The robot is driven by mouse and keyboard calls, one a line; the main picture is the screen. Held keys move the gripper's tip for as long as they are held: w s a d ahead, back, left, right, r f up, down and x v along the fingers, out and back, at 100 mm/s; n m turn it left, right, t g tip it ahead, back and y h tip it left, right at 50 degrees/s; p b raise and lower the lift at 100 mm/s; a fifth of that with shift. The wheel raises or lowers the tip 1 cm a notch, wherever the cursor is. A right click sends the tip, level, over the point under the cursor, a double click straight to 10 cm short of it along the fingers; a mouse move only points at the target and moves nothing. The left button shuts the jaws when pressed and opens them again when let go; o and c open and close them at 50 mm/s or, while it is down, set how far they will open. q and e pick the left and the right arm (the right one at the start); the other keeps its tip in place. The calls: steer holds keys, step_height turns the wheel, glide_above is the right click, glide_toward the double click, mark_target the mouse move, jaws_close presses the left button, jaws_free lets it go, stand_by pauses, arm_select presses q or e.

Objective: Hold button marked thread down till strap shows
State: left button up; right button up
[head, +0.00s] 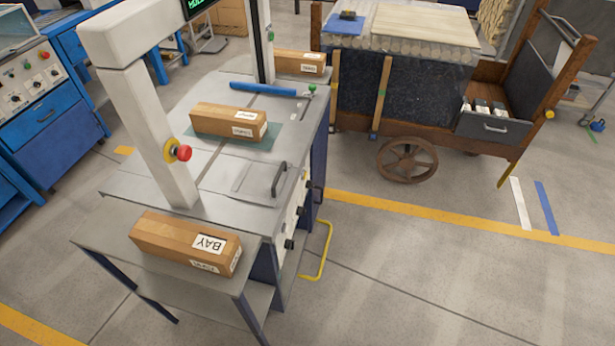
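A strapping machine with a grey top (205,165) and a pale arch (150,130) stands left of centre. Its side panel (283,226) faces right and is seen at a steep angle. It carries black knobs (290,243), and I cannot read any marking there or pick out a button marked thread. A red mushroom button on a yellow collar (181,152) sits on the near arch post. A green-lit display (197,4) is cut off at the top edge. I see no strap that I can make out. Neither of my grippers is in view.
Cartons lie on the near shelf (190,242), under the arch (229,121) and at the far end (300,62). A yellow bent bar (322,255) juts out low at the machine's right. A wooden cart (405,100) stands behind right. The floor at front right is clear.

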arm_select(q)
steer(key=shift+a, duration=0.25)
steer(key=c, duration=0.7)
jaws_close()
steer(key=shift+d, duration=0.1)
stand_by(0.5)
